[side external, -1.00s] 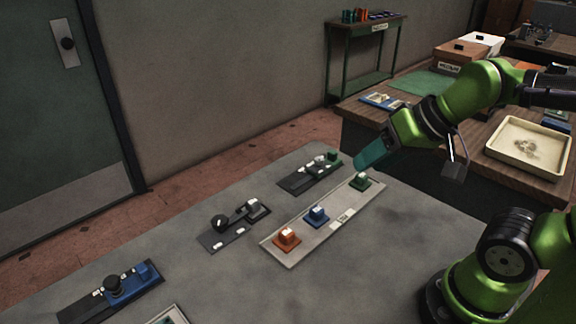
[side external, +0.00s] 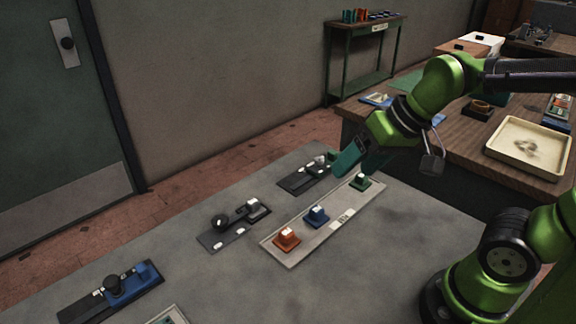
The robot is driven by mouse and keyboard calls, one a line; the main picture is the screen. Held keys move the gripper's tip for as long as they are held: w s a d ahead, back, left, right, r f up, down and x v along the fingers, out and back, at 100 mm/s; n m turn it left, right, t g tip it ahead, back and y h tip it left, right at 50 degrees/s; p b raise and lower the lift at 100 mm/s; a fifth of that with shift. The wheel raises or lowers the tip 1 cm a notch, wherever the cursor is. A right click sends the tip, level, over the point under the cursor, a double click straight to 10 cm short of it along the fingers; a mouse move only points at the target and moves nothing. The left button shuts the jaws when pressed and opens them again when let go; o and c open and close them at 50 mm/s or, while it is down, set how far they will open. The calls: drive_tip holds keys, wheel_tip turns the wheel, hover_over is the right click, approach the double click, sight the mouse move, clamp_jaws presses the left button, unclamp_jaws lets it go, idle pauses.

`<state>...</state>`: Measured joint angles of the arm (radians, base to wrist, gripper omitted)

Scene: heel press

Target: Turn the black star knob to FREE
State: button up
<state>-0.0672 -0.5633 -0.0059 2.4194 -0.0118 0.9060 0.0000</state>
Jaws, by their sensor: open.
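A dark plate (side external: 232,238) in the middle of the grey table carries a black knob (side external: 220,222) at its left end and a grey block (side external: 254,205) at its right. A second black knob (side external: 112,285) stands on a plate with a blue block (side external: 146,271) at the lower left. The knobs' star shape and any lettering are too small to read.
A wooden bench (side external: 462,140) with a cream tray (side external: 528,148) stands behind.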

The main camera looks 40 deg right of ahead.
drive_tip(key=w+a+n+g, duration=0.1)
drive_tip(key=w+a+g, duration=0.15)
drive_tip(key=w, duration=0.45)
drive_tip(key=w+a+n+g, duration=0.1)
drive_tip(key=w+a+n, duration=0.1)
drive_tip(key=w+a, duration=0.35)
drive_tip(key=n+g+h, duration=0.2)
hover_over(221, 221)
drive_tip(key=shift+f, duration=1.9)
wheel_tip(221, 221, down, 16)
drive_tip(key=shift+f, duration=0.2)
clamp_jaws()
